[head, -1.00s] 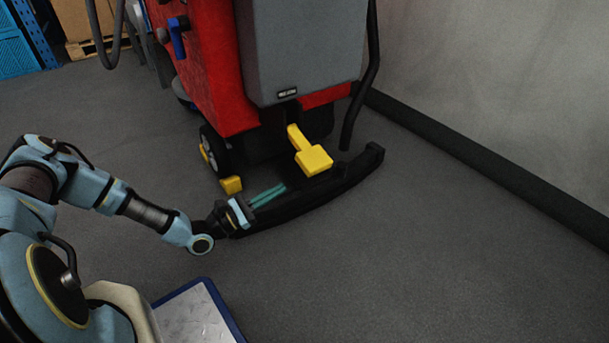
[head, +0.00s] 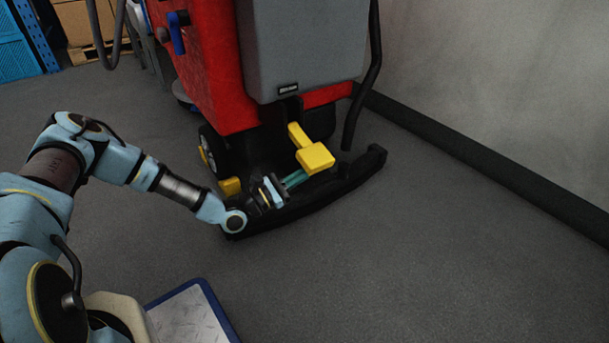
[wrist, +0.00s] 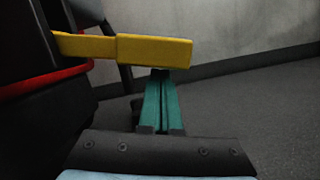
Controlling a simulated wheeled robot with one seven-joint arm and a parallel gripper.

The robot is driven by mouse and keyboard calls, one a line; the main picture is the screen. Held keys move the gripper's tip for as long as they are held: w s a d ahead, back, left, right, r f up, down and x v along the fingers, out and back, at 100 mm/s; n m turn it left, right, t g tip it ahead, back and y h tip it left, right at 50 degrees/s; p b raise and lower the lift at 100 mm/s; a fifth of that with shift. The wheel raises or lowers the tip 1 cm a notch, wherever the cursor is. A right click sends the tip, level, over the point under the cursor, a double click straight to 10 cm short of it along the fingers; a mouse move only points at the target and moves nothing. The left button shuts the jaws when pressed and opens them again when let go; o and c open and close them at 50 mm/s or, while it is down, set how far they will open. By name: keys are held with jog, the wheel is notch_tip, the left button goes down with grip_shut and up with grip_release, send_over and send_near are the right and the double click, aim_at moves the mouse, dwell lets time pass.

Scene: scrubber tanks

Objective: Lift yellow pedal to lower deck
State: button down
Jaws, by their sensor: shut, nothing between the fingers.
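The yellow pedal (head: 315,156) sticks out from the rear of the red and grey scrubber (head: 210,75), above a black curved squeegee bar (head: 340,180). My gripper (head: 302,176) has its green fingers together with nothing between them. In the head view the fingertips reach to the pedal's near edge, low beside its pad. In the wrist view the pedal (wrist: 155,51) crosses the upper middle, and the gripper's fingertips (wrist: 160,74) end right at the underside of its pad. I cannot tell whether they touch it.
A smaller yellow part (head: 230,186) sits by the scrubber's wheel (head: 213,152). A black hose (head: 366,90) hangs right of the grey tank. A wall with a dark base strip (head: 470,155) runs along the right.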

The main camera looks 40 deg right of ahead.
aim_at(313, 161)
jog(key=shift+r, duration=0.1)
jog(key=shift+s+r+n+p, duration=0.3)
jog(key=shift+n+p, duration=0.2)
jog(key=shift+p, duration=0.5)
jog(key=shift+r, duration=0.15)
jog(key=r+n+p, duration=0.1)
jog(key=p, duration=0.1)
jog(key=shift+s+r+t+p, duration=0.15)
jog(key=shift+s+t+p, duration=0.05)
jog(key=shift+t+p, duration=0.2)
jog(key=r+n+p, duration=0.1)
jog(key=p, duration=0.2)
jog(key=r+n+t+p, duration=0.1)
jog(key=r+n+p, duration=0.1)
jog(key=p, duration=0.1)
jog(key=shift+s+r+n, duration=0.1)
jog(key=shift+s+n, duration=0.2)
jog(key=shift+s, duration=0.1)
jog(key=r+n+p, duration=0.1)
jog(key=n+p, duration=0.1)
jog(key=p, duration=0.1)
jog(key=shift+s+r+t, duration=0.1)
jog(key=shift+r+t, duration=0.25)
jog(key=shift+t, duration=0.05)
jog(key=shift+r+p, duration=0.35)
jog(key=shift+p, duration=0.45)
jog(key=shift+a, duration=0.15)
